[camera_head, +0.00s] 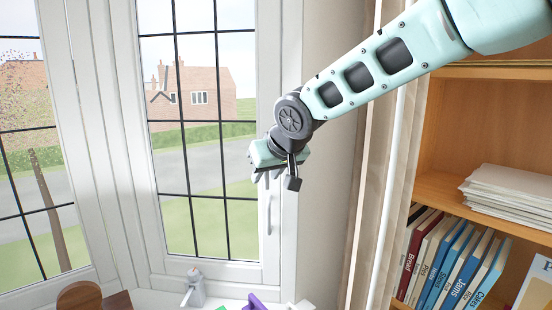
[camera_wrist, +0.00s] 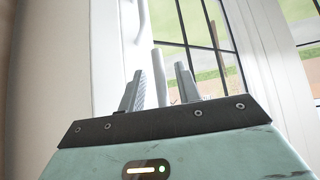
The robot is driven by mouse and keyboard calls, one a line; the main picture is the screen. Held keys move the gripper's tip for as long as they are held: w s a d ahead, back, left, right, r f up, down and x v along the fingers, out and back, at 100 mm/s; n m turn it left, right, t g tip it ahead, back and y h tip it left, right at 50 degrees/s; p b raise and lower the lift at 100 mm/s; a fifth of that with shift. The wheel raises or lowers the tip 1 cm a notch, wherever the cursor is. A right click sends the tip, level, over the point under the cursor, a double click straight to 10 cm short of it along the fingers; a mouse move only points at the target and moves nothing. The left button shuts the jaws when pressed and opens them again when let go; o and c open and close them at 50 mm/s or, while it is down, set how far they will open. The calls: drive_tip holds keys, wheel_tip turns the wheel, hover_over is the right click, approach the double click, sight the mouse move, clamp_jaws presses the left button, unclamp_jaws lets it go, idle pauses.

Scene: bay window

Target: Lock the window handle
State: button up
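The window handle (camera_head: 268,212) is a slim pale lever on the white frame at the right side of the window, pointing down. My gripper (camera_head: 266,180) is just above it in the head view, and its fingers look apart. Whether it touches the handle cannot be told. In the wrist view, my gripper (camera_wrist: 160,88) has its two grey fingers spread. A pale upright bar stands between them; what it is cannot be told. A white curved lever, seemingly the handle (camera_wrist: 143,20), shows above and beyond the fingers.
The window pane (camera_head: 205,190) has dark bars. A beige curtain (camera_head: 375,190) hangs on the right, beside a bookshelf (camera_head: 437,180) with books and papers. Small objects, including a grey one (camera_head: 194,287) and a purple one (camera_head: 254,302), stand below the window.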

drive_tip(key=b+v, duration=0.4)
drive_tip(key=v, duration=1.3)
drive_tip(key=s+f+n+g+b, duration=0.1)
drive_tip(key=s+f+g, duration=0.1)
drive_tip(key=s+f, duration=0.6)
drive_tip(key=s+f+n+g+b, duration=0.1)
drive_tip(key=s+f+g+b, duration=0.2)
drive_tip(key=f, duration=0.9)
drive_tip(key=s+d+f+n+g+h, duration=0.1)
drive_tip(key=s+d+f, duration=0.5)
drive_tip(key=s+f, duration=0.8)
drive_tip(key=shift+s+g+h, duration=0.75)
drive_tip(key=shift+g+h, duration=0.05)
drive_tip(key=shift+g, duration=0.2)
drive_tip(key=shift+d, duration=0.1)
